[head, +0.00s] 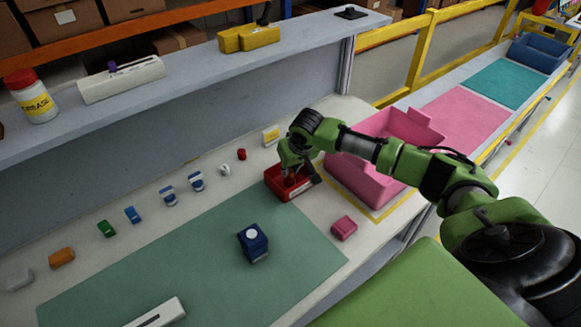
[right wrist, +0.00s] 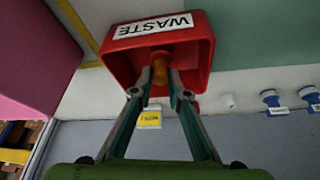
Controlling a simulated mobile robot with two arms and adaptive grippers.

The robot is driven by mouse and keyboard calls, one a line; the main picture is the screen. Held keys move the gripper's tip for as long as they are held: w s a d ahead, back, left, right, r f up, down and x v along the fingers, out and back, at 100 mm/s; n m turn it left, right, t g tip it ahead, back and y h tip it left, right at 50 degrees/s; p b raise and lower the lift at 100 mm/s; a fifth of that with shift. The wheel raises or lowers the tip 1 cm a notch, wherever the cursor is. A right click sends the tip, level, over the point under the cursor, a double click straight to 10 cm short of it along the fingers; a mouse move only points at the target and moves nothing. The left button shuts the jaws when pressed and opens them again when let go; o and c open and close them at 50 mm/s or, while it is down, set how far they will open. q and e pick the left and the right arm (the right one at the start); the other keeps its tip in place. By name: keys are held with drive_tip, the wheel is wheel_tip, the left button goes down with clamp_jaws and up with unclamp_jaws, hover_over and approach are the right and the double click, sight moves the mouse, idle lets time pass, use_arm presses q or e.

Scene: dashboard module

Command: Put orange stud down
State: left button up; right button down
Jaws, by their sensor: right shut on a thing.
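The orange stud (right wrist: 160,71) sits between the fingertips of my right gripper (right wrist: 161,88) in the right wrist view. The gripper is shut on it. The stud is at the mouth of the small red waste bin (right wrist: 191,52), which has a white WASTE label. In the head view my right gripper (head: 292,178) reaches down into the red bin (head: 296,194) from above; its fingertips and the stud are hidden there. I cannot tell whether the stud touches the bin floor. My left gripper is not in view.
A large pink bin (head: 352,177) stands right beside the red bin. A small pink box (head: 344,228) lies in front. A dark blue box (head: 253,244) stands on the green mat (head: 190,262). Several small coloured parts line the back. A shelf (head: 200,72) runs above.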

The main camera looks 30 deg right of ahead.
drive_tip(key=shift+f, duration=0.4)
drive_tip(key=c, duration=2)
unclamp_jaws()
drive_tip(key=shift+o, duration=0.2)
drive_tip(key=shift+r, duration=0.2)
drive_tip(key=b+v, duration=0.1)
drive_tip(key=v, duration=1.1)
drive_tip(key=shift+r+b, duration=0.3)
